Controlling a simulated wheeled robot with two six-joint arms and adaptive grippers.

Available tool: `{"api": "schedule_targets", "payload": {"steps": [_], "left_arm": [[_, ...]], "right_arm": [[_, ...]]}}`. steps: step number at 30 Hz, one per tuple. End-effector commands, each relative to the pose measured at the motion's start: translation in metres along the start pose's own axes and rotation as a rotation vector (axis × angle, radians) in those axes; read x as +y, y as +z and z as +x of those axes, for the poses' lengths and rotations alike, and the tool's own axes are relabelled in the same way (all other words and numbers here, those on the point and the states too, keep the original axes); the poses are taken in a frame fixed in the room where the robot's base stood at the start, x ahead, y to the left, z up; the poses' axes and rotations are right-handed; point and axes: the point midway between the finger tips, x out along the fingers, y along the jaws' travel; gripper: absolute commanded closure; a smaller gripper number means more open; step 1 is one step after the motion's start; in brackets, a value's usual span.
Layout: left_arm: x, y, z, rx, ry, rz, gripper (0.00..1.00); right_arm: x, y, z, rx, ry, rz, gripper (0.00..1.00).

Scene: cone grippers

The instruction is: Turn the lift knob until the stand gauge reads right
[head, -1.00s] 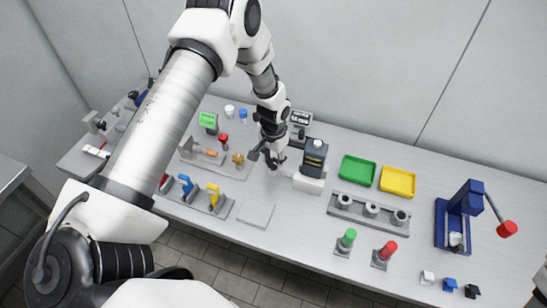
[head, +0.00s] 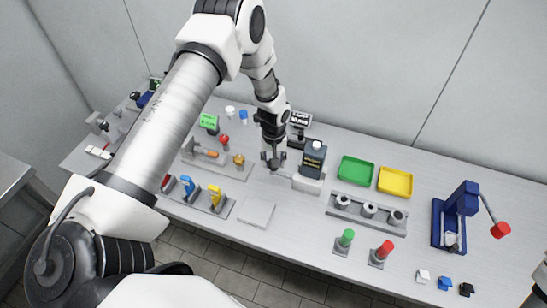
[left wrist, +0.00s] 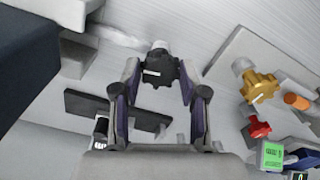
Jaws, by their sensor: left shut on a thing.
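The lift knob (left wrist: 161,69) is a black lobed knob with a white mark, on a short silver shaft, in the left wrist view. My left gripper (left wrist: 159,78) has its two fingers around the knob, one on each side, and is shut on it. In the head view my left gripper (head: 273,160) points down beside the stand's white base (head: 309,183) and hides the knob.
A panel with a gold knob (head: 239,160) and a red knob (head: 224,141) lies left of the gripper. Green (head: 356,169) and yellow (head: 395,181) trays stand to the right. A flat pale plate (head: 257,211) lies in front, with bare table around it.

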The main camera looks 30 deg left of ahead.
Motion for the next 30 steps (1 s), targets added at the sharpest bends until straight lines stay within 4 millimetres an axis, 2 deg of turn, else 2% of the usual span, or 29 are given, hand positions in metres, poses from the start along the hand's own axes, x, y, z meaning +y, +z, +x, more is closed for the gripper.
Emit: {"api": "schedule_targets", "payload": {"steps": [13, 14, 15, 25, 30], "left_arm": [[-0.002, 0.003, 0.003, -0.008, -0.005, -0.008, 0.92], [-0.002, 0.003, 0.003, -0.008, -0.005, -0.008, 0.47], [-0.002, 0.003, 0.003, -0.008, -0.004, -0.008, 0.33], [0.0, 0.001, -0.001, -0.002, -0.001, -0.008, 0.32], [0.0, 0.0, -0.023, -0.001, 0.0, -0.009, 0.32]], "right_arm": [[0.0, 0.0, 0.0, 0.0, 0.0, 0.0, 0.19], [0.0, 0.0, 0.0, 0.0, 0.0, 0.0, 0.19], [0.0, 0.0, 0.0, 0.0, 0.0, 0.0, 0.19], [0.0, 0.0, 0.0, 0.0, 0.0, 0.0, 0.19], [0.0, 0.0, -0.001, 0.0, 0.0, 0.0, 0.19]]}}
